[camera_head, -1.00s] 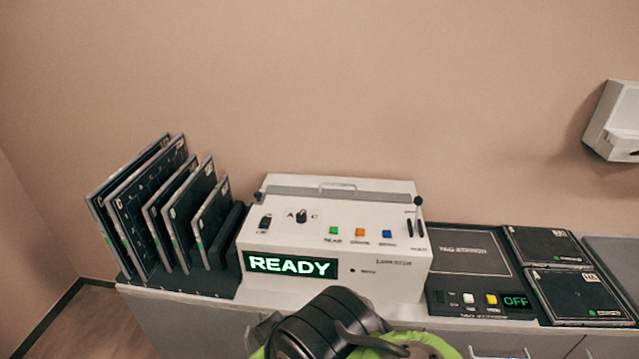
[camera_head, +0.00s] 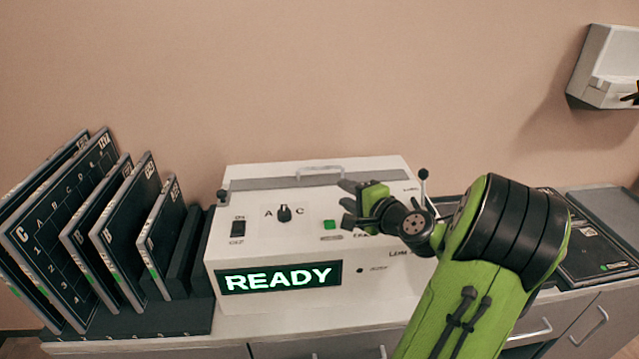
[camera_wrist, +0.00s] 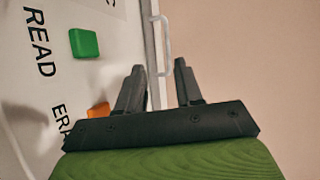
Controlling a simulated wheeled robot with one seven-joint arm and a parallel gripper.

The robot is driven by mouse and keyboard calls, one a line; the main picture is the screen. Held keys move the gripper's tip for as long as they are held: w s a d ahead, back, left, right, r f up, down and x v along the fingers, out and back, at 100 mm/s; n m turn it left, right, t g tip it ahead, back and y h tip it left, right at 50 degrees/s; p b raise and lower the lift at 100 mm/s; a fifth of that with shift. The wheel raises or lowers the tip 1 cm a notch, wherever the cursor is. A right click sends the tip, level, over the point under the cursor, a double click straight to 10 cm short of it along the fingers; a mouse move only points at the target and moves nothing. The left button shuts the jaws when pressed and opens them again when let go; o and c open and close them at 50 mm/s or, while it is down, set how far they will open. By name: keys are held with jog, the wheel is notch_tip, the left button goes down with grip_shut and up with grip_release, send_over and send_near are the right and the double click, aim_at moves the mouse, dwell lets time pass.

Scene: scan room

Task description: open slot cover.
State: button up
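The white scanner (camera_head: 235,245) stands on the counter with its screen reading READY. Its slot cover (camera_head: 265,183) is a grey strip along the back of the top, lying flat, with a pale bar handle (camera_head: 318,169) on it. My gripper (camera_head: 345,203) is over the right half of the scanner's top, in front of the cover, and hides some buttons. In the wrist view my gripper (camera_wrist: 159,72) is open and empty. The handle (camera_wrist: 166,42) shows ahead of the gap between the fingers, apparently not gripped.
A green button (camera_head: 330,225) and a selector knob (camera_head: 284,213) lie near my gripper. A lever (camera_head: 423,178) stands at the scanner's right. A rack with several dark plates (camera_head: 110,225) is on the left. A white wall box (camera_head: 607,68) hangs upper right.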

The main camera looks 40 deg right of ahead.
aim_at(322, 169)
jog(key=shift+s+d+f+m+t+h, duration=0.1)
jog(key=shift+s+d+m+h, duration=0.1)
jog(key=shift+d, duration=0.15)
jog(key=shift+s+d+r+m+t+h, duration=0.1)
jog(key=shift+d+m, duration=0.1)
jog(key=shift+d, duration=0.1)
jog(key=shift+s+d+f+m+t+h, duration=0.1)
jog(key=shift+s+d+m, duration=0.1)
jog(key=shift+d, duration=0.15)
jog(key=shift+w+d, duration=0.1)
jog(key=shift+w, duration=0.2)
jog(key=b+x, duration=0.1)
jog(key=x, duration=1.4)
jog(key=shift+c, duration=0.2)
grip_shut()
